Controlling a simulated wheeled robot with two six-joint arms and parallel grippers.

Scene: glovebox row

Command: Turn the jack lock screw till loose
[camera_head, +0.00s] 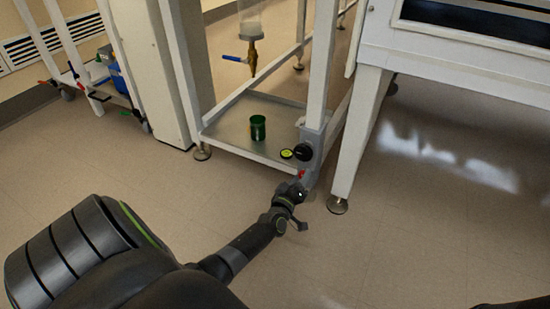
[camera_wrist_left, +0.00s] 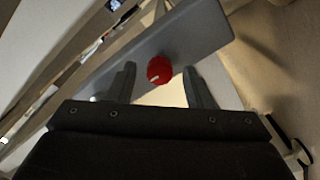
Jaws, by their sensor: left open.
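The jack lock screw is a red round knob (camera_wrist_left: 159,69) with a pale mark, on a grey plate (camera_wrist_left: 205,35) in the left wrist view. In the head view the red knob (camera_head: 301,173) is a small spot low on the grey bracket of the frame leg. My left gripper (camera_head: 303,184) is right at it, partly hiding the bracket's lower end. In the wrist view its two fingers stand apart, one on each side of the knob, with visible gaps. The fingers hold nothing. My right gripper does not show.
A black knob (camera_head: 303,152) sits on the bracket just above. A green cup (camera_head: 257,128) and a yellow-green disc (camera_head: 286,154) are on the low shelf (camera_head: 228,128). A white cabinet leg (camera_head: 360,130) stands close at the right. The floor in front is clear.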

